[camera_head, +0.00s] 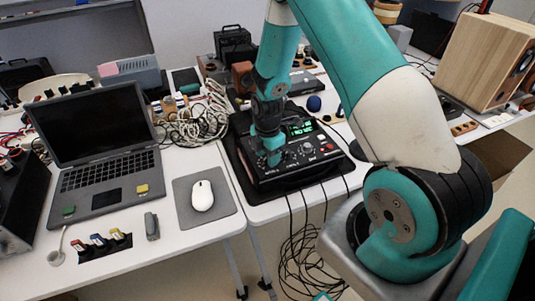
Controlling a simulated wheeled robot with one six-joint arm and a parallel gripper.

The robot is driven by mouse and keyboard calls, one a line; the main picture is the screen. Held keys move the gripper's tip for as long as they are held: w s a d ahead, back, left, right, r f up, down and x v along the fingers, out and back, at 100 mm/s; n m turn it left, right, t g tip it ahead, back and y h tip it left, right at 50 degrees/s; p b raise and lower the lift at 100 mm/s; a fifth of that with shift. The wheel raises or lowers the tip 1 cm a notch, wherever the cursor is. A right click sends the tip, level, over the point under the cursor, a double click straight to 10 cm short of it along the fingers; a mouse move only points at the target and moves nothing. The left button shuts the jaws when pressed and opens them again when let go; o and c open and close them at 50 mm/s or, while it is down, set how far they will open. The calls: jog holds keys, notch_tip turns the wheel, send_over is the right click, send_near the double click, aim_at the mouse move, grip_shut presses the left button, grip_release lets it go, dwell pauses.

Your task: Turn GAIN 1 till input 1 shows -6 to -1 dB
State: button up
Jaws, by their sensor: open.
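A black audio interface (310,168) sits on a dark mat near the front edge of the white table. Its top carries several small knobs and a lit green display (301,127). The digits on the display are too small to read. I cannot tell which knob is GAIN 1. My gripper (270,158) points down over the left part of the panel, close to the knobs. It hides that part of the panel. I cannot tell whether its fingertips touch a knob.
A laptop (105,150), a mouse (202,195) on a grey pad (222,187) and coiled cables (203,120) lie to the left. A wooden speaker (480,62) stands at the right. Cables hang off the table's front edge.

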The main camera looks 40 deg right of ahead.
jog(key=shift+f, duration=0.15)
jog(key=c, duration=0.9)
jog(key=shift+c, duration=0.2)
